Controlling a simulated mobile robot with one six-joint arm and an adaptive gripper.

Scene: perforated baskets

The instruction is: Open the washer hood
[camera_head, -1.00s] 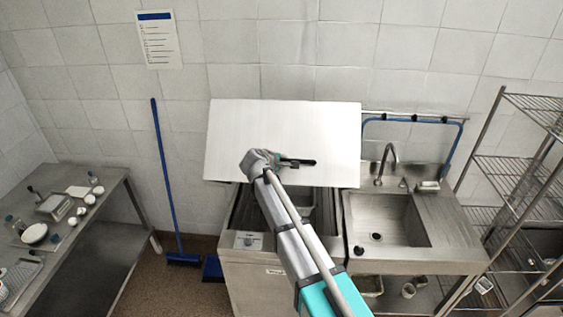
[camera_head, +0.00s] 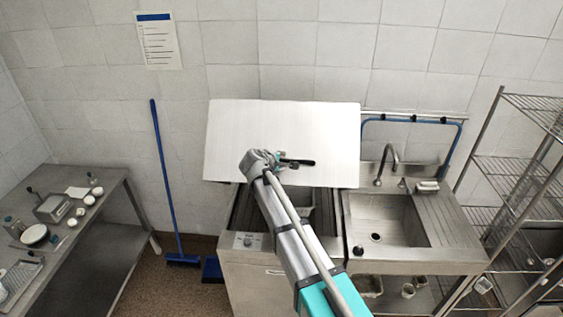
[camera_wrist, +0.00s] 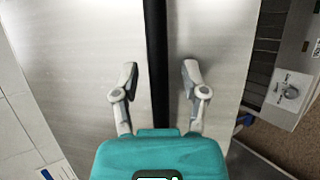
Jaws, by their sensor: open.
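The washer hood (camera_head: 285,125) is a pale metal panel, raised and tilted back above the washer (camera_head: 252,268). The open well of the washer shows below it. The hood fills much of the wrist view (camera_wrist: 80,60). A black bar handle (camera_wrist: 157,50) runs along the hood, and its end shows in the head view (camera_head: 303,162). My gripper (camera_wrist: 157,80) is open, with one finger on each side of the handle and a gap to it on both sides. In the head view my gripper (camera_head: 282,160) is in front of the hood's lower middle, and my arm hides part of the washer.
A sink (camera_head: 385,220) with a faucet (camera_head: 386,165) adjoins the washer on the right. A wire shelf rack (camera_head: 515,160) stands far right. A steel table (camera_head: 115,195) with dishes is at left. A blue broom (camera_head: 165,180) leans on the wall.

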